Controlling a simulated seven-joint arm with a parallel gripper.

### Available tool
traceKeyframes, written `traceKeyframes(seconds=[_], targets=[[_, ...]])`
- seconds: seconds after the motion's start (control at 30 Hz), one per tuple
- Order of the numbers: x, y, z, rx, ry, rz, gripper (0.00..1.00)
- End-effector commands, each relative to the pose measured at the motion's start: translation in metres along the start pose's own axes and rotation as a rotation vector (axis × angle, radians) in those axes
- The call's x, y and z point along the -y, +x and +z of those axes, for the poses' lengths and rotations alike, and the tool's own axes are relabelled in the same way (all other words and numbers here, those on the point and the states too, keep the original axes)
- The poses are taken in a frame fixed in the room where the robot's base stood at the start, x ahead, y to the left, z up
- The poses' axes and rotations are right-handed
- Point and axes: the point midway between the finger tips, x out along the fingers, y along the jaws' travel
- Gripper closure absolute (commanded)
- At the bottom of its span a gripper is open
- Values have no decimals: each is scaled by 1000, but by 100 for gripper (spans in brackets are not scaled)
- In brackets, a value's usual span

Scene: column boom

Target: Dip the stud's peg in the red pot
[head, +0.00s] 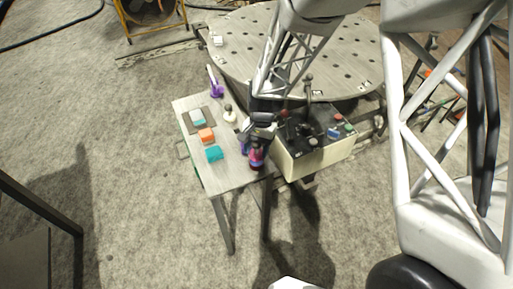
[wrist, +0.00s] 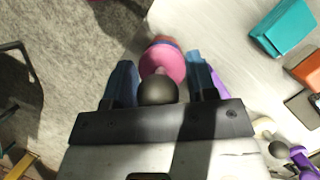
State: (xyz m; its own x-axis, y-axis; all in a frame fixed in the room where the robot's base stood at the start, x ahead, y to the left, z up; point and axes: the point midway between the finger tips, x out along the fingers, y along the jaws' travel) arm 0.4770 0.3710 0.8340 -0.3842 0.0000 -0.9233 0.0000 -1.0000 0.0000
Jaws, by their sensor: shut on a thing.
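My gripper (wrist: 160,85) is over the near right part of the small table, its two blue fingers on either side of a stud. The stud has a dark ball knob (wrist: 157,91) nearest the wrist camera and a pink round body (wrist: 163,62) beyond it. Its peg is hidden below the body. A reddish rim, perhaps the red pot (wrist: 163,39), shows just past the pink body; I cannot tell whether the peg is inside it. In the head view the gripper (head: 258,143) partly covers the pink and dark-red shapes beneath it.
The table (head: 228,176) also carries a teal block (head: 214,154), an orange block (head: 206,135), a dark tray (head: 194,129) with another teal piece, a white dark-topped piece (head: 230,117) and a purple item (head: 216,90). A control box (head: 318,160) with levers stands close on the right.

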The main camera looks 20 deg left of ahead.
Motion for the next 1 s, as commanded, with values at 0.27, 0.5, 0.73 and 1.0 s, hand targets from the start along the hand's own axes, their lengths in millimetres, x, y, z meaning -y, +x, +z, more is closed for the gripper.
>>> traceKeyframes(seconds=[0.27, 0.5, 0.73, 1.0], targets=[[0, 2, -1, 0, 0, 0, 73], [0, 4, -2, 0, 0, 0, 73], [0, 6, -2, 0, 0, 0, 73], [0, 7, -3, 0, 0, 0, 73]])
